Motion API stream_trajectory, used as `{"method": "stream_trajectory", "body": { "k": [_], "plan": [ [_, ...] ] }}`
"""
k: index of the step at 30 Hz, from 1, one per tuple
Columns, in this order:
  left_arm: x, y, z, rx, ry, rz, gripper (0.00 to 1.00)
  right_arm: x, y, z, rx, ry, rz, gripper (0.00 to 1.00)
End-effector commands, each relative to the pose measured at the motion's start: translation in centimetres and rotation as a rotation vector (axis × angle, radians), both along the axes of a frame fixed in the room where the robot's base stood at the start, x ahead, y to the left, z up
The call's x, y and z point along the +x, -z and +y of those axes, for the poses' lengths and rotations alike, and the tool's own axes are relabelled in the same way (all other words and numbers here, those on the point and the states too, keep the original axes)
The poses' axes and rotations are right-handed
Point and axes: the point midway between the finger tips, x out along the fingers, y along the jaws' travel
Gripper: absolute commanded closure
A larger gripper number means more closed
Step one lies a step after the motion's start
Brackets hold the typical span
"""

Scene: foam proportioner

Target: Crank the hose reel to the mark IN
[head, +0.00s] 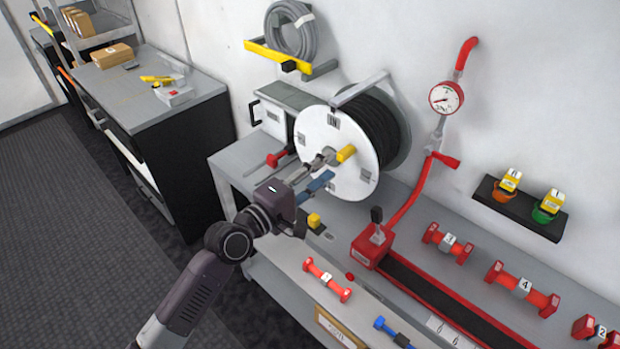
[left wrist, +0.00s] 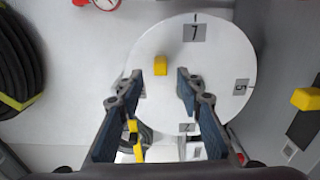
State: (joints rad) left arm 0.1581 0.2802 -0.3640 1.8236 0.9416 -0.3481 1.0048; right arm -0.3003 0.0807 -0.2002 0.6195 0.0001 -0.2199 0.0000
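The hose reel's white disc (head: 350,185) faces me above the grey bench, with dark hose wound behind it. A yellow crank handle (head: 346,153) sticks out from the disc. My left gripper (head: 329,167) is in front of the disc, close to the handle. In the left wrist view the gripper (left wrist: 163,82) is open, and the yellow handle (left wrist: 160,65) shows between and just beyond the fingertips, not clasped. The disc (left wrist: 215,65) lies behind it. My right gripper is not in view.
Red numbered pieces (head: 327,279) lie on the bench. A coiled grey hose (head: 290,30) hangs above. A red-tipped handle (head: 275,158) juts out left of the disc. Open floor (head: 75,240) lies left.

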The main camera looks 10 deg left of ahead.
Motion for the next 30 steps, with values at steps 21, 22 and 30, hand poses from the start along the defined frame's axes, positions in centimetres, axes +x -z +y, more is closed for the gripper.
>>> {"method": "stream_trajectory", "body": {
  "k": [21, 22, 30],
  "plan": [
    [-4.1, 0.0, 3.0, -0.002, 0.000, 0.000, 0.67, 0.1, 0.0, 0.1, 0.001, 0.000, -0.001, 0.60],
    [-4.1, 0.0, 3.0, -0.002, 0.000, 0.000, 0.67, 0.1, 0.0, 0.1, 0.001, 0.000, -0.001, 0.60],
    [-3.6, 2.4, 3.7, 0.042, -0.023, 0.016, 0.67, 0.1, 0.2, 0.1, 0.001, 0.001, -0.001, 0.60]
  ]
}}
